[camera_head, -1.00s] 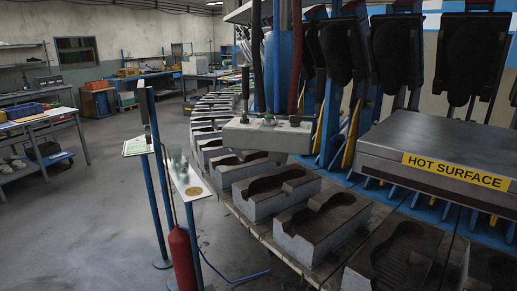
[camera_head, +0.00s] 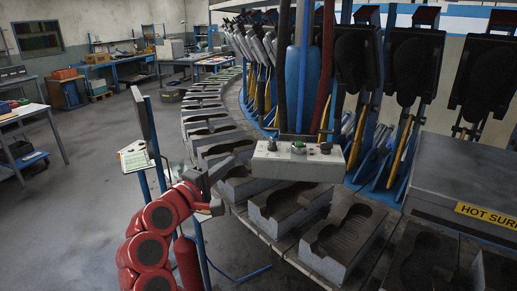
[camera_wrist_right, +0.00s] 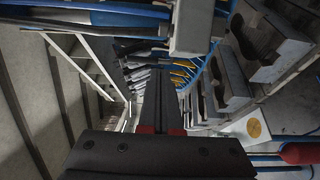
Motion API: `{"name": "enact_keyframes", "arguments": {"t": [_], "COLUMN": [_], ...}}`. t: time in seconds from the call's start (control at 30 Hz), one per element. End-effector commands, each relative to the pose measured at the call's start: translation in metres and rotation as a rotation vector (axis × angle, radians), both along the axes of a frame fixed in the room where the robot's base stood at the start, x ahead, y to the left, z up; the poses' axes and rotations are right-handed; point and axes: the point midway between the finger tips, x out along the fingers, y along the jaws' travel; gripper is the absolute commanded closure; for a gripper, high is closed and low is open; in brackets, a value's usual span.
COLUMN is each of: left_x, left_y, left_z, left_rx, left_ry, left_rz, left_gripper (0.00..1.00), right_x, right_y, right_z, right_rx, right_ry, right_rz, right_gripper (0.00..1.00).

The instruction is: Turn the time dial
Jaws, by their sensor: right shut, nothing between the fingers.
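The control box (camera_head: 297,162) is a pale grey box hanging from the machine's blue column. Several small knobs show on its top, with a green one (camera_head: 298,147) in the middle and a dark one (camera_head: 325,148) at the right. I cannot tell which knob is the time dial. My right gripper (camera_head: 226,165) is shut and empty, left of the box and apart from it. It also shows in the right wrist view (camera_wrist_right: 160,95), with a grey box-like part (camera_wrist_right: 190,30) above it. My left gripper is not in view.
A curved row of sole moulds (camera_head: 290,205) runs below the box. A hot surface cover (camera_head: 468,180) stands at the right. A red extinguisher (camera_head: 187,262) and blue posts stand close by my right arm.

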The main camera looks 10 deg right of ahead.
Motion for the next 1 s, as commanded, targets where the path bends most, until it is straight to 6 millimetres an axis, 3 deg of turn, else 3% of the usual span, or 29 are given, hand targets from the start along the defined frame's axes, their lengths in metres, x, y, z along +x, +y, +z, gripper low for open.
{"name": "enact_keyframes", "arguments": {"t": [0.17,0.57,0.8,1.0], "left_x": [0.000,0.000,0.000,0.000], "left_y": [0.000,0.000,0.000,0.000], "left_z": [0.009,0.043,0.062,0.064], "left_rx": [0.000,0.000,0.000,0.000], "left_ry": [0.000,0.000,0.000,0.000], "left_rz": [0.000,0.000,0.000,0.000], "left_gripper": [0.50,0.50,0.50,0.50], "right_x": [0.008,0.067,0.068,0.069], "right_y": [-0.015,-0.073,-0.104,-0.111], "right_z": [0.003,0.004,0.004,0.001], "right_rx": [0.008,0.006,0.004,0.006], "right_ry": [0.008,0.010,0.004,0.005], "right_rz": [-0.020,-0.018,-0.013,-0.010], "right_gripper": [1.00,1.00,1.00,1.00]}}
